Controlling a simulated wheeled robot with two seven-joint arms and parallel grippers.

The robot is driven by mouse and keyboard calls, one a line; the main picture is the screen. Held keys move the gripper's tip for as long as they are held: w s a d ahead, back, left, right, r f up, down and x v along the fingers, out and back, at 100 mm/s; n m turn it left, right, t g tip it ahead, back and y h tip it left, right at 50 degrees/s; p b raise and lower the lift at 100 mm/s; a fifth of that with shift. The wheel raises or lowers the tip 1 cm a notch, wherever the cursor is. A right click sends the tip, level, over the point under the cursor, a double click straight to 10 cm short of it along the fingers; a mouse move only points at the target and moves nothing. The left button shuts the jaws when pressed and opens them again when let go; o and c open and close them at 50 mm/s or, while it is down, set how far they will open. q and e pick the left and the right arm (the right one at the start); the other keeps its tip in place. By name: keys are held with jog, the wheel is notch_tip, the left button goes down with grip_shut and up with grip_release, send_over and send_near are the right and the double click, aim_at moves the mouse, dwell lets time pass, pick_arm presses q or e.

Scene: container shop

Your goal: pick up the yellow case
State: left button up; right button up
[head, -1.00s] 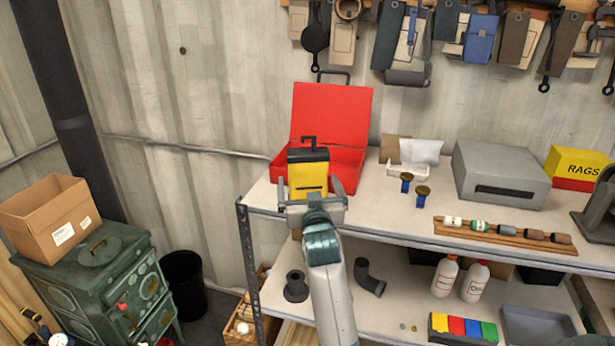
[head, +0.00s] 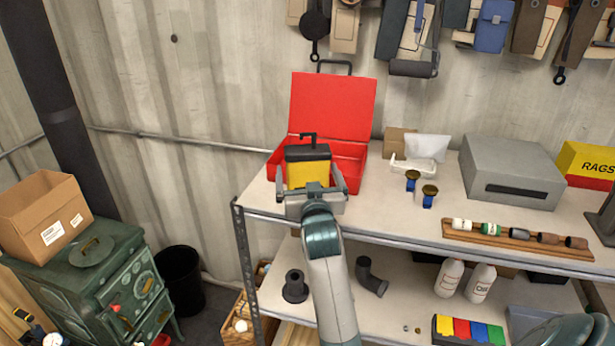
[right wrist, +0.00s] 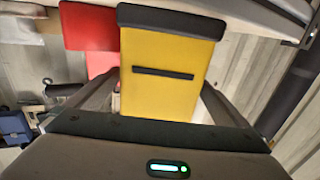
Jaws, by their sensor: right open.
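The yellow case (head: 308,174) has a black top with a dark handle and stands upright on the bench top, in front of the open red toolbox (head: 331,106). My right gripper (head: 309,182) is open at the near side of the case, one finger to each side of it. In the right wrist view, the yellow case (right wrist: 165,95), with a dark slot on its face, fills the space between the spread fingers of the gripper (right wrist: 150,97). Whether a finger touches the case I cannot tell. My left gripper is not in view.
The bench top (head: 400,205) is clear just right of the case. Beyond are two blue-and-brass pieces (head: 428,197), a grey box (head: 512,170) and a wooden rack (head: 520,240). Tools hang on the wall above. A green stove (head: 100,265) stands at left.

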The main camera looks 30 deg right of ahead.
aim_at(307, 148)
jog(key=shift+w+d+f, duration=0.1)
jog(key=shift+w, duration=0.05)
jog(key=c, duration=1.3)
jog(key=shift+o, duration=0.2)
jog(key=shift+r+b, duration=0.4)
jog(key=shift+r, duration=0.5)
notch_tip(307, 148, up, 7)
jog(key=shift+f+b, duration=0.1)
jog(key=shift+b, duration=1.1)
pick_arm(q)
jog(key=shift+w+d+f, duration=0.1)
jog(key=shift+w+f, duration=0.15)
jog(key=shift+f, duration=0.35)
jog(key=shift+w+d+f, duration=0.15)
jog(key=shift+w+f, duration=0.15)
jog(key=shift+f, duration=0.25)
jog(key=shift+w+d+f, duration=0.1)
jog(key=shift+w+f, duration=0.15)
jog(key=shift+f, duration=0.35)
pick_arm(e)
jog(key=shift+r, duration=0.85)
